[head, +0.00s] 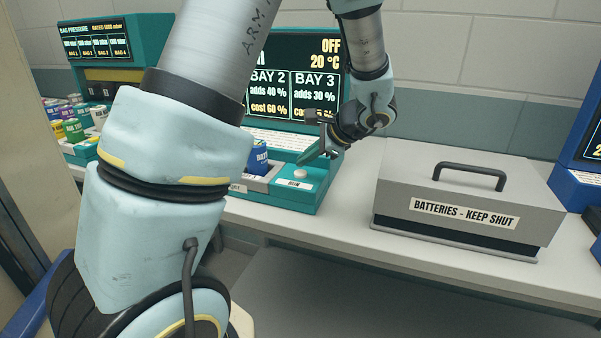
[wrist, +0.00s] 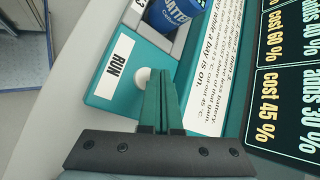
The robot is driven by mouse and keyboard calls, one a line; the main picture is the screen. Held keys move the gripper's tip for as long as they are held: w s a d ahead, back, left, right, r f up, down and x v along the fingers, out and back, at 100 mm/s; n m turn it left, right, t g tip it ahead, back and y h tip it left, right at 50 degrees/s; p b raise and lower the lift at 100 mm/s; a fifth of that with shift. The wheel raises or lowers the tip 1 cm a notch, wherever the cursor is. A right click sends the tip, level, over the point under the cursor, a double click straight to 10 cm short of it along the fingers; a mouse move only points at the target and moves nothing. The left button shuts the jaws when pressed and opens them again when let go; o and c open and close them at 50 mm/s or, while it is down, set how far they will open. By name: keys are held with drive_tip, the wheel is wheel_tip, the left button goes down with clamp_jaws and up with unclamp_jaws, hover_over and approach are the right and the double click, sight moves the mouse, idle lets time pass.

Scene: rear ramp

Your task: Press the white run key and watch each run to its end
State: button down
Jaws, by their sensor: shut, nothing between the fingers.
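The white run key (head: 300,173) is a small round button on the teal front panel of the middle machine. In the wrist view the key (wrist: 141,76) sits beside the black RUN label (wrist: 117,62). My gripper (head: 303,160) is shut and empty, with its green fingertips just above the key. In the wrist view the shut fingers (wrist: 157,78) partly cover the key's right side; I cannot tell whether they touch it. The machine's screen (head: 318,75) reads OFF and 20 °C, with BAY 2 adds 40 %, cost 60 %, and BAY 3 adds 30 %.
A blue battery (head: 258,157) stands in a bay left of the key. A grey lidded box (head: 465,190) marked BATTERIES - KEEP SHUT is to the right. Another teal machine (head: 115,60) and several coloured cans (head: 74,130) are at left. My arm hides much of the middle.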

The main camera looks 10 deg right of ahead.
sight(305, 173)
drive_tip(key=shift+f, duration=0.2)
drive_tip(key=shift+f+b, duration=0.25)
drive_tip(key=shift+b, duration=0.15)
drive_tip(key=shift+f+b, duration=0.4)
drive_tip(key=shift+f, duration=0.05)
idle(0.4)
drive_tip(key=shift+r, duration=0.1)
drive_tip(key=shift+r+p, duration=0.6)
drive_tip(key=shift+r, duration=0.2)
drive_tip(key=shift+r+p, duration=1.9)
drive_tip(key=shift+r, duration=0.65)
